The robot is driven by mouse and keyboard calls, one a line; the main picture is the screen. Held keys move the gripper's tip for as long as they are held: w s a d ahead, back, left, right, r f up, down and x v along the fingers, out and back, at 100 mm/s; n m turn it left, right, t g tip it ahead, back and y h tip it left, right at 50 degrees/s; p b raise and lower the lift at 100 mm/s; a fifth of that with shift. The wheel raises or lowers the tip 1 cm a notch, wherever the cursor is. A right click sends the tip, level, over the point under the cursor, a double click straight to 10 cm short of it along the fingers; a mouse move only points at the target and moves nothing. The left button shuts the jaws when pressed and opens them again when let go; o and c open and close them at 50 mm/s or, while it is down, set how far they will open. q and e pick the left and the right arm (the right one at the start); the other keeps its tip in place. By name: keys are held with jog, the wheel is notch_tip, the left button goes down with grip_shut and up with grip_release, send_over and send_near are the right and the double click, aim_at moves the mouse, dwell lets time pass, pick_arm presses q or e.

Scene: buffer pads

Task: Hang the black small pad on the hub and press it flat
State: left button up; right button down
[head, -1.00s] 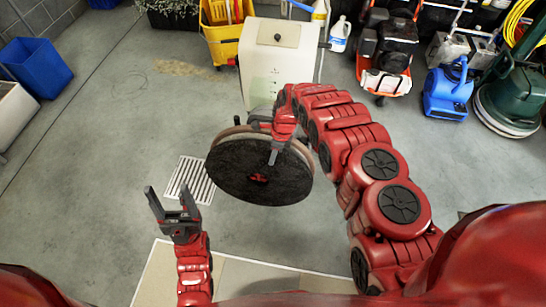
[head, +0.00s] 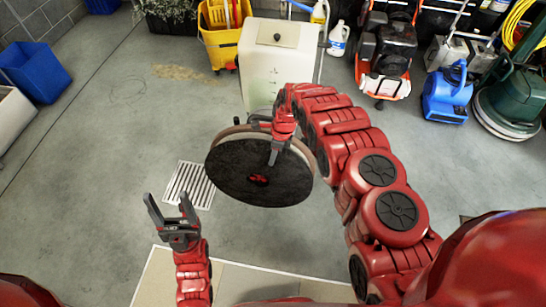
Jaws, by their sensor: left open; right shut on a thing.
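The black pad (head: 245,185) is a round dark disc with a small red mark near its middle. It faces me and is tilted, in the centre of the head view. My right gripper (head: 275,152) is shut on the pad's upper edge. A paler round rim (head: 228,133) shows behind the pad's top edge; whether the pad touches it cannot be told.
A pale box-shaped machine (head: 277,62) stands behind the pad. A yellow mop bucket (head: 222,40), a white jug (head: 339,37), an orange machine (head: 385,60) and a blue blower (head: 447,92) stand along the back. A floor grate (head: 190,185) lies left of the pad.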

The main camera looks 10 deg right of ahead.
jog(key=shift+w+d+b, duration=0.1)
jog(key=shift+w+b, duration=0.15)
jog(key=shift+b, duration=0.05)
dwell(0.4)
jog(key=shift+t+p, duration=0.3)
jog(key=shift+p, duration=0.25)
jog(key=shift+f+b, duration=0.2)
jog(key=shift+b, duration=0.1)
dwell(0.4)
jog(key=c, duration=1.2)
grip_release()
jog(key=shift+f, duration=0.1)
jog(key=shift+c, duration=1)
jog(key=shift+d+r, duration=0.1)
jog(key=shift+r, duration=0.1)
